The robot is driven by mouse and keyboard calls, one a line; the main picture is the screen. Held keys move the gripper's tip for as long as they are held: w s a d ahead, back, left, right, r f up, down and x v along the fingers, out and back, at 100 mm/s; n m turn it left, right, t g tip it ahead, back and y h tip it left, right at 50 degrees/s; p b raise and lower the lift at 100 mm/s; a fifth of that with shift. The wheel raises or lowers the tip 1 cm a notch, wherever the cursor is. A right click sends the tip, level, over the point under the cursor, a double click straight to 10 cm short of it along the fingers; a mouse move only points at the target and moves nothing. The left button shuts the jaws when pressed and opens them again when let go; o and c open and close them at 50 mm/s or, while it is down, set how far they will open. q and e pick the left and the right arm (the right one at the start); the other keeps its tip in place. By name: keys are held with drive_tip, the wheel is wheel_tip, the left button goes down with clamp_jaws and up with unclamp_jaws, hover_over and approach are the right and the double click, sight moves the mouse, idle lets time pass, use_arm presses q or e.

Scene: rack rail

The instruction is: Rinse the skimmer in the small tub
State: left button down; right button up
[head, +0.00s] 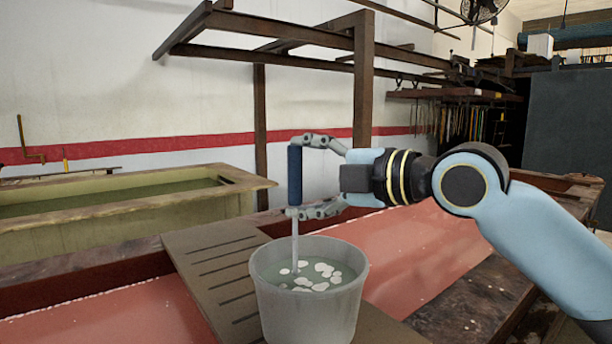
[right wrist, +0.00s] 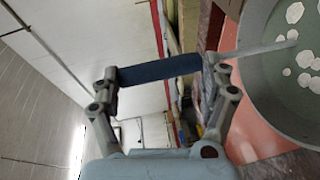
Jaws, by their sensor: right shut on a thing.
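My right gripper (head: 299,176) is shut on the dark blue handle of the skimmer (head: 295,178), above the left part of the small tub (head: 308,302). The handle is upright, and its pale shaft runs down into the tub's greenish water. The skimmer's head is hidden under the water. Several white pieces float on the water around and right of the shaft. In the right wrist view, the blue handle (right wrist: 160,70) lies between both fingers, and the tub (right wrist: 245,80) is at the right. My left gripper is not in view.
The tub stands on a slatted board (head: 215,265) across a long vat of reddish liquid (head: 425,240). A vat of green liquid (head: 120,195) is at the left. A brown wooden frame (head: 363,85) rises behind, and tools hang on a rack (head: 455,95) at the back.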

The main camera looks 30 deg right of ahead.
drive_tip(key=shift+r+p, duration=0.7)
drive_tip(key=shift+r, duration=0.3)
drive_tip(key=shift+f+b, duration=0.6)
drive_tip(key=shift+b, duration=0.05)
drive_tip(key=shift+r, duration=0.15)
